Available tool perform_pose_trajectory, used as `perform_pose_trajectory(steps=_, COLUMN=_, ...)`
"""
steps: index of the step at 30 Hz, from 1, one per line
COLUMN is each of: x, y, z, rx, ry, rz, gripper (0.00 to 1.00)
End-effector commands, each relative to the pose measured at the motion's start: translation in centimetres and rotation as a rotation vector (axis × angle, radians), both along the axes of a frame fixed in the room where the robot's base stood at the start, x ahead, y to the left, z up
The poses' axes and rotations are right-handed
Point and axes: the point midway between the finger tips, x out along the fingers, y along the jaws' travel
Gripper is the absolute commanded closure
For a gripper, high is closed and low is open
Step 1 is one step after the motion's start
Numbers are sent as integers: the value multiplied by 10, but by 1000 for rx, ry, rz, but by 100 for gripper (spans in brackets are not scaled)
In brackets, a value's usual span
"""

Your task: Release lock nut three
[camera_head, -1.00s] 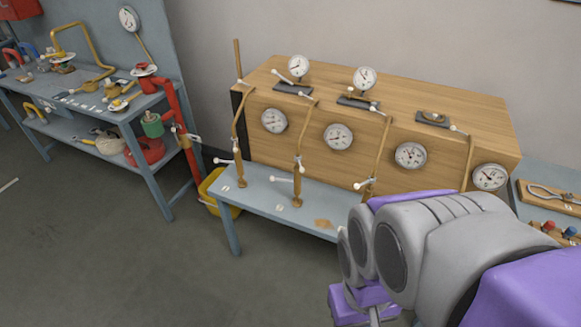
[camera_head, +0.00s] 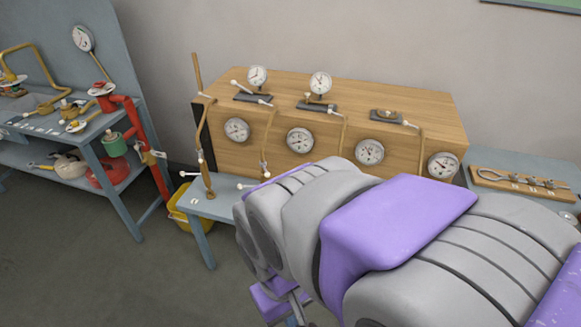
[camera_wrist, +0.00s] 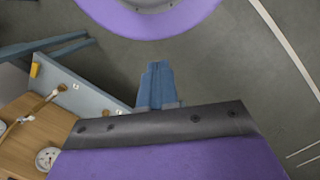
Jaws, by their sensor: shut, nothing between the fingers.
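A wooden breathing-set cabinet (camera_head: 340,108) with several round gauges and brass pipes stands on a grey-blue bench (camera_head: 207,207). White-tipped fittings show on the left pipe (camera_head: 204,160) and near the second pipe (camera_head: 264,166). I cannot tell which fitting is lock nut three; my arm hides the lower right of the cabinet and much of the bench. In the wrist view, my gripper (camera_wrist: 157,70) is shut and empty over the grey floor. It is apart from the bench, whose labelled edge (camera_wrist: 95,92) lies to its left. A gauge (camera_wrist: 47,158) and a brass pipe (camera_wrist: 40,103) also show there.
A workbench (camera_head: 75,133) with red and brass valves stands at the left. A yellow bucket (camera_head: 180,213) sits between the benches. A wooden board (camera_head: 500,181) with metal fittings lies at the right. The floor (camera_head: 90,270) at front left is clear.

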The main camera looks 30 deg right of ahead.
Motion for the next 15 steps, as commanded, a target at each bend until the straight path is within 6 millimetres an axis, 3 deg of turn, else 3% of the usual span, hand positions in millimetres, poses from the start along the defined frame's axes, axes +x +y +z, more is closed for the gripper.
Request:
perform_pose_trajectory(steps=8, x=87, y=-34, z=25, rx=-109, ry=4, rz=-143, gripper=100)
perform_pose_trajectory(steps=15, x=173, y=-67, z=33, rx=-224, ry=-14, rz=-292, gripper=100)
